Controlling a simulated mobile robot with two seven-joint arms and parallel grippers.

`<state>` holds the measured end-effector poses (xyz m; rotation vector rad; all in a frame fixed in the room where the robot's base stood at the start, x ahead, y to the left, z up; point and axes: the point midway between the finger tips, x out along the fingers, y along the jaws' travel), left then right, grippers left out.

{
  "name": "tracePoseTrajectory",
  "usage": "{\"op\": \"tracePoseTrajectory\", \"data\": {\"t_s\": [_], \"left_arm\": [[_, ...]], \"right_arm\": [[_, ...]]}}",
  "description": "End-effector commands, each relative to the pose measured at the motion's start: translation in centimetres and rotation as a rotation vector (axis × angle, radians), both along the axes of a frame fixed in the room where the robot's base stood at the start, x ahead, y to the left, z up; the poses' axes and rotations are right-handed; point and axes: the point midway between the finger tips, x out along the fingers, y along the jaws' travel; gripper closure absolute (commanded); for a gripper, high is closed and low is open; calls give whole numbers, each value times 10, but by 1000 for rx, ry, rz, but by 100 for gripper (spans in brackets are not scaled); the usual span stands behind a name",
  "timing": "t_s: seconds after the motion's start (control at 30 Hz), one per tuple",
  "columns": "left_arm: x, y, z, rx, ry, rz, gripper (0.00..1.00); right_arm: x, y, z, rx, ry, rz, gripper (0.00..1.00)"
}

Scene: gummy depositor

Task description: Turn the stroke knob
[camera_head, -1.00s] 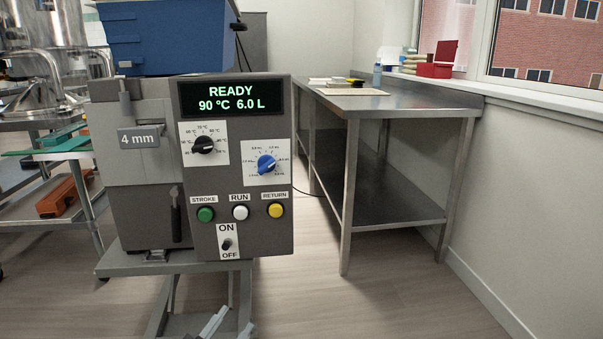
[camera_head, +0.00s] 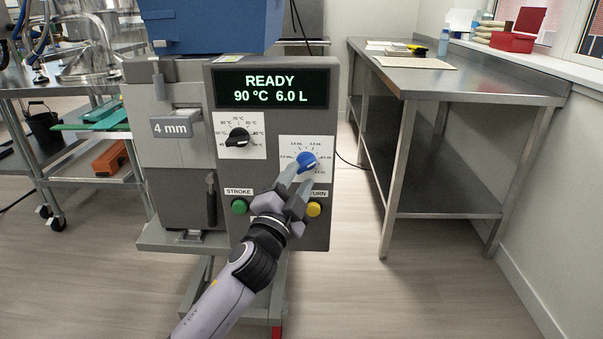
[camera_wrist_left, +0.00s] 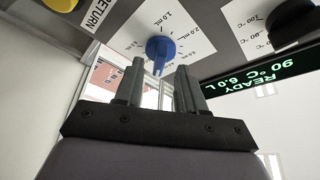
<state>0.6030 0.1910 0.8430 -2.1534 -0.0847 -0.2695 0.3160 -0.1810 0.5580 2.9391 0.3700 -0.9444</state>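The stroke knob is the blue knob (camera_head: 306,160) on a white dial marked in mL, at the right of the grey machine's front panel. My left gripper (camera_head: 297,178) is in front of the panel, just below the knob, with its fingertips close to it. In the left wrist view, the blue knob (camera_wrist_left: 160,48) shows just beyond the gap between the two spread fingers (camera_wrist_left: 160,67). The gripper is open with nothing held; I cannot tell whether a finger touches the knob. My right gripper is not in view.
A black temperature knob (camera_head: 238,137) sits up and left of the blue one. The green button (camera_head: 239,206) and yellow button (camera_head: 313,209) flank my gripper, which hides the RUN button and ON/OFF switch. The display (camera_head: 271,88) reads READY. A steel table (camera_head: 440,85) stands right.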

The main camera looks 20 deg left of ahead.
Motion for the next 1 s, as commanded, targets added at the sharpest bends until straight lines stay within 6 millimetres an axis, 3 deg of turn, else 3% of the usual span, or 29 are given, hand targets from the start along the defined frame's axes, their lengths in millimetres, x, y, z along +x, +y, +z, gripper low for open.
{"op": "tracePoseTrajectory", "data": {"t_s": [0.2, 0.57, 0.7, 1.0], "left_arm": [[19, -1, 5, -2, 0, -1, 61], [23, -1, 5, -2, 0, -2, 61], [23, -1, 5, -2, 1, -1, 100], [22, -1, 6, 12, 5, -1, 100]], "right_arm": [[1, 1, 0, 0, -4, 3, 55], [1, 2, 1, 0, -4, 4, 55], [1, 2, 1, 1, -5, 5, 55], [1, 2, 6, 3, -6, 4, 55]]}}
